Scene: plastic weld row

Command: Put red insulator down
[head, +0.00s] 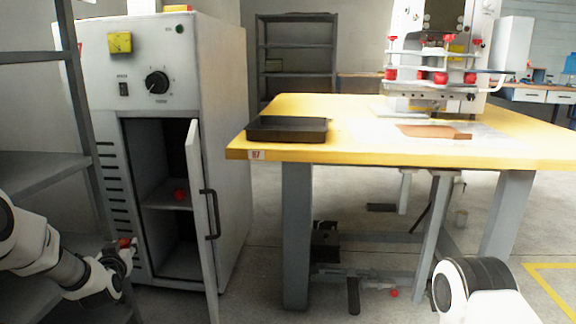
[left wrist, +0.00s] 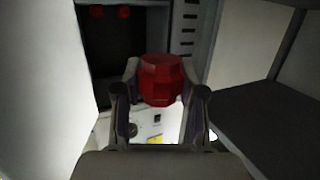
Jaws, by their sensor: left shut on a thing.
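My left gripper (head: 120,252) is at the lower left of the head view, in front of the cabinet's left part. It is shut on a red insulator (head: 125,242). In the left wrist view the red insulator (left wrist: 161,80) is a faceted red piece between the two fingers, clear of any surface there. The grey cabinet (head: 215,75) has its door (head: 199,190) open. Another red piece (head: 180,194) rests on the shelf inside it. My right arm shows at the lower right of the head view, but its gripper is out of view.
A grey shelf rack (head: 40,165) stands at the far left, close to my left arm. A yellow table (head: 365,142) carries a black tray (head: 287,128), a brown sheet and a press machine (head: 445,60). A red piece (head: 393,293) lies on the floor under the table.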

